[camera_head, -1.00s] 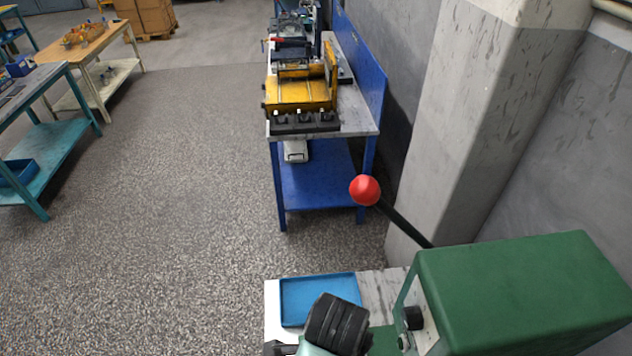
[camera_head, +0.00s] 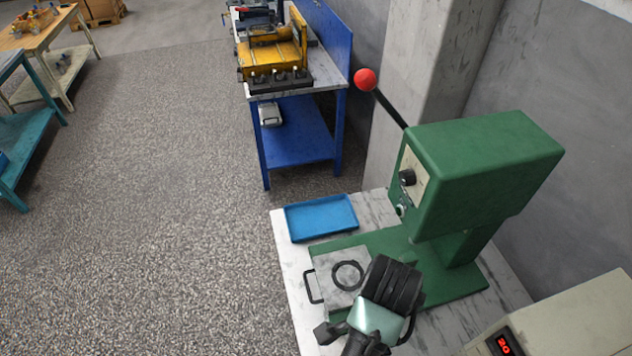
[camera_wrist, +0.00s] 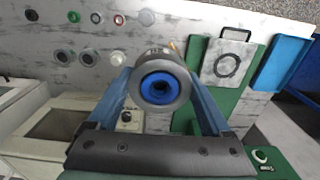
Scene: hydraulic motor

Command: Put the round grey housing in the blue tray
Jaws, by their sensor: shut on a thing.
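The round grey housing (camera_wrist: 146,95) shows in the wrist view, with a blue ring and dark bore facing the camera. My gripper (camera_wrist: 162,86) is shut on it, a finger on each side. The blue tray (camera_head: 321,217) lies on the light bench top behind the press base in the head view, and looks empty. It also shows at the upper right of the wrist view (camera_wrist: 283,62), apart from the held housing. In the head view my dark wrist is near the front of the press; the held housing cannot be made out there.
A green press (camera_head: 480,165) with a red-knobbed lever (camera_head: 365,79) stands right of the tray. A grey plate (camera_head: 328,268) with a ring mark lies on its base. Several round parts (camera_wrist: 65,55) lie on the bench. A box with a red display (camera_head: 550,325) is at lower right.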

